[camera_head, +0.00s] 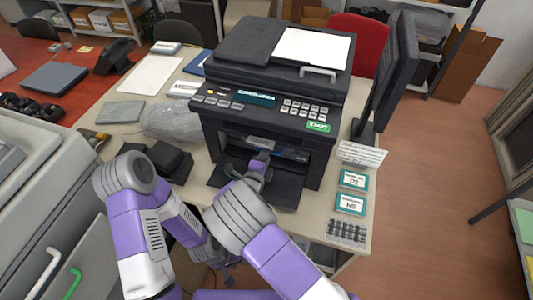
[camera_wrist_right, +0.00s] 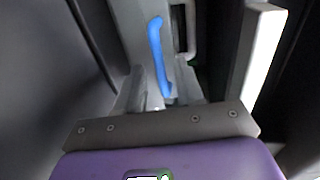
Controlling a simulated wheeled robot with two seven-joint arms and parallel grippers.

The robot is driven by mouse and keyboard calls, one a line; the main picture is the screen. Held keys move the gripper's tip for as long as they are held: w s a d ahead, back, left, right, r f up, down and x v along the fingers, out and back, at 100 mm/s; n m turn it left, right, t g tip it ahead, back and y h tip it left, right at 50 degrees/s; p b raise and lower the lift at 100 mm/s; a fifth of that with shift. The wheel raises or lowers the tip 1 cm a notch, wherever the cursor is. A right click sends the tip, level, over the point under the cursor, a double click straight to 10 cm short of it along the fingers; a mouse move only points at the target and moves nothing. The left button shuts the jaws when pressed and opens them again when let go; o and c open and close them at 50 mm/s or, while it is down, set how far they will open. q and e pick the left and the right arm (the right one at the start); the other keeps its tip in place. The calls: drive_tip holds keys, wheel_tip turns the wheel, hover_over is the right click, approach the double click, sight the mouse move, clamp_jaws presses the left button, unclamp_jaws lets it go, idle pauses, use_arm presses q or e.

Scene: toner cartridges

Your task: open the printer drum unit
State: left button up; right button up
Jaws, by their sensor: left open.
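The black printer (camera_head: 272,85) stands on the table with its front open and a dark flap folded down. Inside the opening a grey-blue part of the drum unit (camera_head: 290,153) shows. My right gripper (camera_head: 261,160) is at this opening, in front of the unit. In the right wrist view a blue handle (camera_wrist_right: 157,55) stands between grey parts ahead of the palm; whether the fingers touch it is unclear. My left gripper (camera_head: 225,272) is low, open and apart from the printer, near the table's front edge, partly hidden by my arms.
A monitor (camera_head: 396,75) stands right of the printer. Label cards (camera_head: 352,180) and a keypad (camera_head: 347,231) lie at the table's right front. A wrapped grey bag (camera_head: 170,122) and black boxes (camera_head: 168,160) lie left of the printer. A large grey machine (camera_head: 45,190) fills the left.

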drive_tip(key=shift+w+d+f, duration=0.15)
drive_tip(key=shift+w+d, duration=0.1)
drive_tip(key=shift+w, duration=0.35)
clamp_jaws()
